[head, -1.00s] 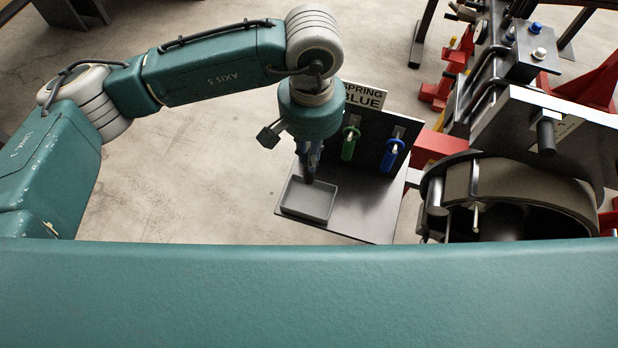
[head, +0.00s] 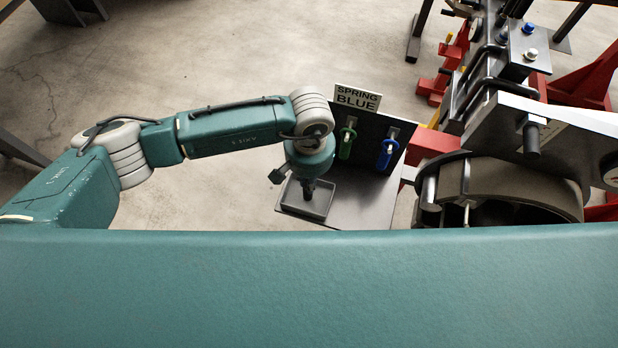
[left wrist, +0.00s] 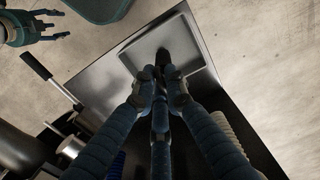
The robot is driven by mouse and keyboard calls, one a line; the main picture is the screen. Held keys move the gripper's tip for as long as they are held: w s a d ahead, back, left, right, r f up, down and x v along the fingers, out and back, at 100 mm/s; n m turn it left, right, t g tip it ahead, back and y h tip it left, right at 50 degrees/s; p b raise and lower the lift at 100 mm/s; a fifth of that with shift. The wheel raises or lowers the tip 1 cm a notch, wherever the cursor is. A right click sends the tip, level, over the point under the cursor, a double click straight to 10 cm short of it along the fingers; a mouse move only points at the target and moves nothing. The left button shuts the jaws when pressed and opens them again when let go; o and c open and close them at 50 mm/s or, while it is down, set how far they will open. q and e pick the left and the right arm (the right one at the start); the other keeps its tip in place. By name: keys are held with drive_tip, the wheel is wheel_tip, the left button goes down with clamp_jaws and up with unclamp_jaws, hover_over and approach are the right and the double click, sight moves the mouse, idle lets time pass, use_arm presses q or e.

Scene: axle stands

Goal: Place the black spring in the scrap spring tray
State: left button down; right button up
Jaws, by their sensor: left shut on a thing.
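The black spring (left wrist: 163,58) is a small dark piece held at the fingertips of my left gripper (left wrist: 161,88) in the left wrist view; its coils cannot be made out. My left gripper, with blue-grey fingers, is shut on it and points down over the grey scrap spring tray (left wrist: 141,44). In the head view the tray (head: 301,213) lies on a dark board under the left gripper (head: 308,187), which hides part of it. I cannot tell whether the spring touches the tray floor. My right gripper (left wrist: 42,29) shows at the left wrist view's top left, fingers spread and empty.
A large dark drum (head: 520,190) and red stands (head: 432,146) are at the right. Floor left of the board is clear.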

use_arm(q)
drive_tip(key=shift+f, duration=0.15)
drive_tip(key=c, duration=1.8)
unclamp_jaws()
drive_tip(key=shift+w+r, duration=0.1)
drive_tip(key=shift+r, duration=0.25)
wheel_tip(320, 180, up, 12)
drive_tip(key=b, duration=0.4)
drive_tip(key=shift+f, duration=0.15)
